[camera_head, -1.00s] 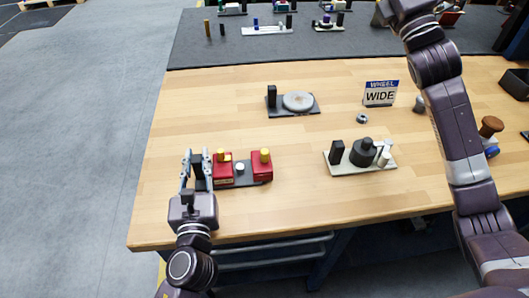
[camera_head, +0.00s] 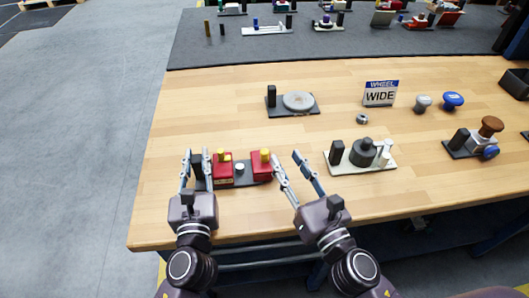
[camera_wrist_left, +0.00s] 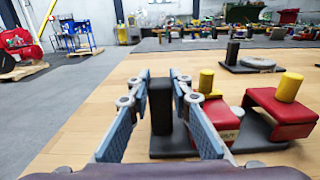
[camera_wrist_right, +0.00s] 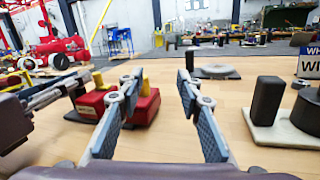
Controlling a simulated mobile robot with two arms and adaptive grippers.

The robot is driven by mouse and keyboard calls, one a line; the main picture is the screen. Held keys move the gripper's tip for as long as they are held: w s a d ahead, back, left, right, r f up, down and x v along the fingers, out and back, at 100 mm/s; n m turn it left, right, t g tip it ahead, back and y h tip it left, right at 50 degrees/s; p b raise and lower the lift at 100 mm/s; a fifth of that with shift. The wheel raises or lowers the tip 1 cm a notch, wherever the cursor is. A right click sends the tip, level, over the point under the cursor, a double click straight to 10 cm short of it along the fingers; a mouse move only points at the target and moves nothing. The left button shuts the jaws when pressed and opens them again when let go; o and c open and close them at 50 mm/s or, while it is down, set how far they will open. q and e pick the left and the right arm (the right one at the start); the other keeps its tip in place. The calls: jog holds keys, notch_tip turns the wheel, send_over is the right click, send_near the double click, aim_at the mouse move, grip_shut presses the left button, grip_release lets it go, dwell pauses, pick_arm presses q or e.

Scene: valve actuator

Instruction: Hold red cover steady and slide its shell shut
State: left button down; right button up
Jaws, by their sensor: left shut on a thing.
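The red cover device lies near the table's front left: a dark base plate (camera_head: 254,179) with a black upright post, a red block (camera_head: 223,174) with a yellow knob on the left, and a red shell (camera_head: 262,167) with a yellow knob on the right. A white button (camera_head: 240,168) shows in the gap between the red parts. My left gripper (camera_head: 197,157) is shut on the black post (camera_wrist_left: 160,105), left of the red parts. My right gripper (camera_head: 285,159) is open and empty, just right of the red shell, apart from it.
A beige plate (camera_head: 345,168) with a black post and dark cylinder stands right of my right gripper. Behind are a plate with a grey disc (camera_head: 298,102) and a WHEEL WIDE sign (camera_head: 381,93). Wood between these is clear.

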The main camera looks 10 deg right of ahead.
aim_at(265, 157)
jog(key=shift+n+g+h, duration=0.3)
jog(key=shift+n, duration=0.5)
jog(key=s, duration=0.2)
jog(key=s+a+f, duration=0.1)
jog(key=s, duration=0.1)
jog(key=s+f, duration=0.1)
jog(key=shift+s+a, duration=0.4)
jog(key=x, duration=1.1)
jog(key=shift+w+a, duration=0.15)
jog(key=shift+w, duration=0.25)
grip_shut()
jog(key=shift+a, duration=0.1)
